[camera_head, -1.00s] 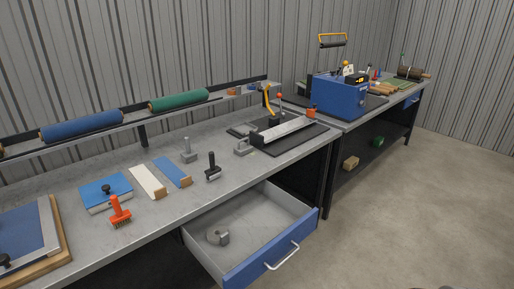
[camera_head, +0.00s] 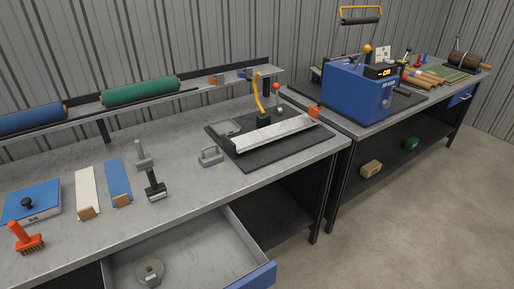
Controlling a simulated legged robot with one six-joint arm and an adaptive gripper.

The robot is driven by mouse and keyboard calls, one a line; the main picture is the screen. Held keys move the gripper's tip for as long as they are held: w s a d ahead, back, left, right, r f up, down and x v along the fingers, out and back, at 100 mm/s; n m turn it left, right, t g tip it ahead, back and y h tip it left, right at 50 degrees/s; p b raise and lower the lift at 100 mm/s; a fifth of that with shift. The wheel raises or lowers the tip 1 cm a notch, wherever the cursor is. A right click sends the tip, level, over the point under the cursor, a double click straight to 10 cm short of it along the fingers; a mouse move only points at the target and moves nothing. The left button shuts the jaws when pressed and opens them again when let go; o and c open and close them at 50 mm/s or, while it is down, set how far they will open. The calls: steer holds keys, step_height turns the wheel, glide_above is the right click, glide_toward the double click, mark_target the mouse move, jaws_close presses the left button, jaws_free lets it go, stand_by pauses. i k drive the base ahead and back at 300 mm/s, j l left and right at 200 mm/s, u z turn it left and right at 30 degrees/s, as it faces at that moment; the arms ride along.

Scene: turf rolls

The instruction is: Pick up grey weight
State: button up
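A round grey slotted weight (camera_head: 149,272) with a small raised part lies in the open drawer (camera_head: 240,248), near its left side. A small grey block with a handle (camera_head: 210,156) sits on the workbench, left of the black mat; I cannot tell whether it is also a weight. My gripper is not in view.
The workbench (camera_head: 180,215) holds a black-handled tool (camera_head: 154,185), a grey upright tool (camera_head: 141,156), blue and white strips and an orange brush (camera_head: 25,238). A black mat (camera_head: 250,166) bears a metal bar. A blue machine (camera_head: 352,92) stands at right. Floor is clear at right.

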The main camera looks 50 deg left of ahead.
mark_target(210, 158)
steer(key=i+u, duration=0.35)
steer(key=i, duration=0.15)
steer(key=i+l+u, duration=0.2)
steer(key=i+u, duration=0.2)
steer(key=i+j+u, duration=0.1)
steer(key=i+u, duration=0.2)
steer(key=u, duration=0.15)
steer(key=i+u, duration=0.6)
steer(key=u, duration=0.25)
steer(key=i+j+u, duration=0.1)
steer(key=i, duration=0.3)
steer(key=i+j, duration=0.25)
steer(key=i, duration=0.2)
steer(key=u, duration=0.05)
